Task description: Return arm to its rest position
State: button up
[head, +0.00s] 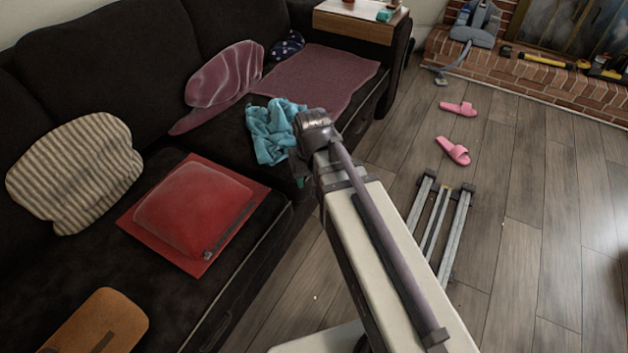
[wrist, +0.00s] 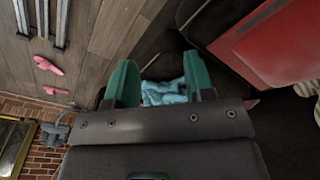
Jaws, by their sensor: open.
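My gripper (wrist: 160,62) shows in the wrist view as two green fingers standing apart, with nothing held between them. In the head view my arm reaches over the sofa's front edge and its end hides most of the gripper. A crumpled light-blue cloth (head: 268,128) lies on the sofa seat beside the end of my arm. In the wrist view the cloth (wrist: 165,93) shows beyond and between the fingers. I cannot tell from these frames whether the fingers touch it.
The dark sofa (head: 95,55) holds a red cushion (head: 190,205), a striped pillow (head: 75,170) and a pink pillow (head: 225,75). Pink slippers (head: 455,150) lie on the wooden floor. A vacuum cleaner (head: 475,22) stands by the brick hearth (head: 500,72).

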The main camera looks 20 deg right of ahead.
jog(key=s+g, duration=0.1)
jog(key=s, duration=0.5)
notch_tip(320, 180, up, 28)
jog(key=p, duration=2.8)
jog(key=shift+w, duration=0.1)
